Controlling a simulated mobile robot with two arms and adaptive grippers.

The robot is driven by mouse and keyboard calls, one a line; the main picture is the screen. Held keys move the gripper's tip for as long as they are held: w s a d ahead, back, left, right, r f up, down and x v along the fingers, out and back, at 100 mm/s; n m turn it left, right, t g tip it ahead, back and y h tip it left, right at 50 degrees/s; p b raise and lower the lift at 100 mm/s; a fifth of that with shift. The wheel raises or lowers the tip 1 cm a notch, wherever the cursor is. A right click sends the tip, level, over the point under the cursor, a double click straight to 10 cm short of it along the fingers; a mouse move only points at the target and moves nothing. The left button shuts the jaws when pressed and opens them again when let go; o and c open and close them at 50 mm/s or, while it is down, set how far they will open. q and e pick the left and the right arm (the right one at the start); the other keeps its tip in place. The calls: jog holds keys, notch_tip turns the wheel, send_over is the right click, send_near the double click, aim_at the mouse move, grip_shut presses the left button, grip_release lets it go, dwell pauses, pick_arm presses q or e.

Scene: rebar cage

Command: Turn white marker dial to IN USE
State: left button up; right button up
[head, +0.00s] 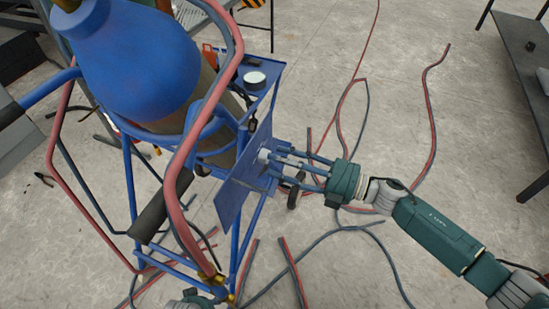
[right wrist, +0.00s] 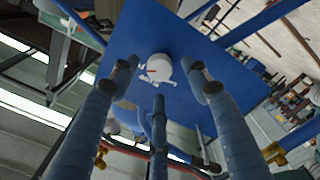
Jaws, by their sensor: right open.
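The white dial (right wrist: 159,66) sits on a blue panel (right wrist: 180,38) in the right wrist view, with a small red mark on its left side. White lettering lies beside and below it, too small to read. In the head view the dial (head: 264,154) shows as a small white knob on the blue panel (head: 232,194) of the cart. My right gripper (head: 281,169) is open, its three fingers pointing at the panel around the dial. In the wrist view the fingers are spread and apart from the dial. A teal part of my left arm shows at the bottom edge; its fingers are unclear.
A large blue gas cylinder (head: 135,62) stands in the blue cart, with red and dark hoses around it. A small shelf (head: 259,91) with a white-topped round item is above the panel. Hoses (head: 430,110) lie on the concrete floor. A dark table (head: 522,75) is at right.

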jog(key=shift+x, duration=1.05)
jog(key=c, duration=1.1)
jog(key=shift+c, duration=0.2)
